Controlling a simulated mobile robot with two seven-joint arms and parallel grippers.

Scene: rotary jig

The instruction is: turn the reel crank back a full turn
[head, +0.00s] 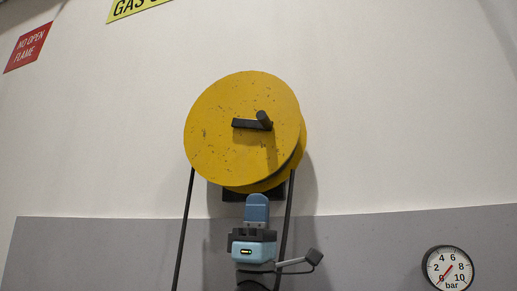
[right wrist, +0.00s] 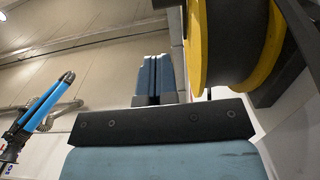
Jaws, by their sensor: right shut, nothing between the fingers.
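The yellow reel (head: 222,150) is mounted on the wall in the head view. Its dark crank arm (head: 245,124) lies nearly level across the face, with the handle peg (head: 264,119) at its right end, standing out toward me. My right gripper (head: 257,207) is just below the reel, fingers upward, shut and empty, apart from the crank. In the right wrist view, its blue fingers (right wrist: 154,76) are together, with the reel's yellow rim (right wrist: 197,45) and dark drum (right wrist: 235,40) to the right. The crank is not seen there. My left gripper is not in view in the head view.
Two dark lines (head: 184,225) hang from the reel, one on each side of my right gripper. A bar gauge (head: 448,268) is on the wall at lower right. The wall beside the reel is clear on both sides.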

